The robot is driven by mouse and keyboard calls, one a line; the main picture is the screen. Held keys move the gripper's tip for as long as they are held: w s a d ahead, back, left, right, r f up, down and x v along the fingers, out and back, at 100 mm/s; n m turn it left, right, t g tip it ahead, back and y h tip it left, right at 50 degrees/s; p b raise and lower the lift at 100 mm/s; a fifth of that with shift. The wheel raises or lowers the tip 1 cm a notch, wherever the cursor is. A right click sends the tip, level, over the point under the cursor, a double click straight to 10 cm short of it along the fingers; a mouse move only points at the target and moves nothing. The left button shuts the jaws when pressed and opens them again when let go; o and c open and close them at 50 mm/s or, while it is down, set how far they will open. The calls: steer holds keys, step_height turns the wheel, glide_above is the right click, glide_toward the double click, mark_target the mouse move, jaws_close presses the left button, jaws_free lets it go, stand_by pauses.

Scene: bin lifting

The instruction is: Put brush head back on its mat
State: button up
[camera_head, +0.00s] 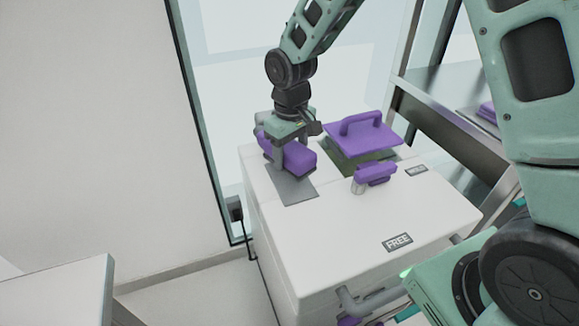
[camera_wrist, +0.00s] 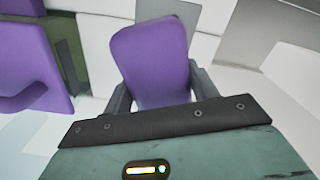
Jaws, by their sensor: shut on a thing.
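My gripper (camera_head: 285,156) points down over the white cabinet top and is shut on the purple brush head (camera_head: 300,158). The brush head also shows in the wrist view (camera_wrist: 150,60), between my two dark fingers. The flat grey mat (camera_head: 295,192) lies on the cabinet top, directly below and in front of the brush head in the head view. The brush head and my gripper cover the far part of the mat. I cannot tell whether the brush head touches the mat or hangs a little above it.
A purple lid with a handle (camera_head: 362,134) sits right of my gripper, over a dark green opening. A purple-topped clear item (camera_head: 375,174) stands nearer. The white cabinet top (camera_head: 345,225) is clear around the FREE label (camera_head: 397,242). A metal shelf (camera_head: 445,125) stands at right.

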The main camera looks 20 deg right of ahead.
steer(key=shift+f, duration=2.2)
steer(key=shift+f, duration=0.15)
steer(key=o, duration=0.9)
